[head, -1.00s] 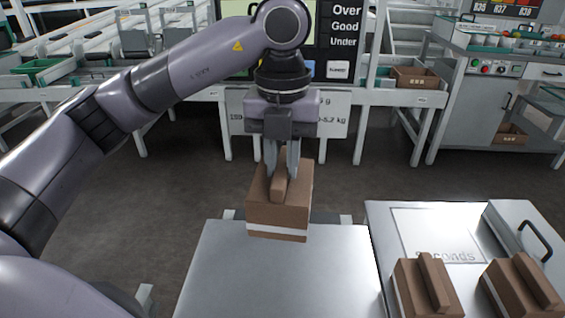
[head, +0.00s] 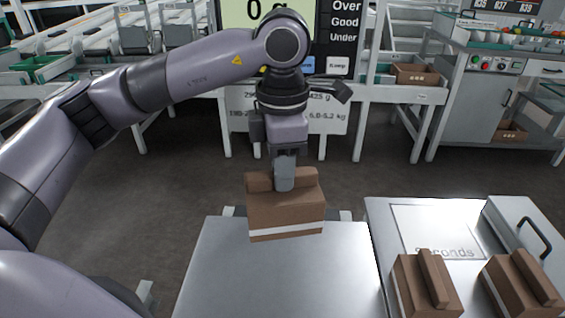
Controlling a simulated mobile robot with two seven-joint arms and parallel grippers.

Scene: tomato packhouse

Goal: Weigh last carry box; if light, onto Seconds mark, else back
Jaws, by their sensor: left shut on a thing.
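My left gripper (head: 285,180) is shut on the top ridge of a brown carry box (head: 286,212) with a white band low on its side. The box hangs over the far edge of the bare steel scale plate (head: 275,275); I cannot tell how high above it. The scale display (head: 258,10) reads 0 g, with Over, Good and Under labels beside it. The Seconds mark (head: 440,235) is a pale outlined square on the right-hand bench, partly covered by a box at its near edge. My right gripper is not in view.
Two more carry boxes, one (head: 428,285) at the near edge of the Seconds mark and another (head: 522,285) to its right, stand on the right bench. A raised steel part with a dark handle (head: 535,238) is behind them. A grey machine (head: 480,105) stands at the back right.

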